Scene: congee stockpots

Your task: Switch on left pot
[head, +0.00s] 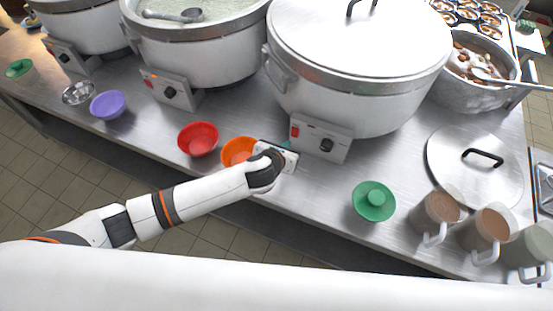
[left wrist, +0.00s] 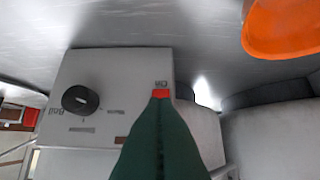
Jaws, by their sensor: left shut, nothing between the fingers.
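Three big steel stockpots stand along the counter: one at far left (head: 85,25), an open one (head: 200,45) holding pale congee, and a lidded one (head: 350,85). Each has a front control box with a red switch and black knob. My left gripper (head: 287,152) is at the lidded pot's box (head: 325,140). In the left wrist view this box (left wrist: 105,65) appears upside down, with its knob (left wrist: 80,100) and red switch (left wrist: 160,93). The dark green fingers (left wrist: 160,108) are shut and empty, their tips at the switch; contact is unclear. My right gripper is not in view.
An orange bowl (head: 236,151) lies close beside my left gripper. Red (head: 198,139) and purple (head: 107,105) bowls lie further left. A green lid-like dish (head: 374,201), mugs (head: 437,212) and a loose steel lid (head: 470,175) occupy the right.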

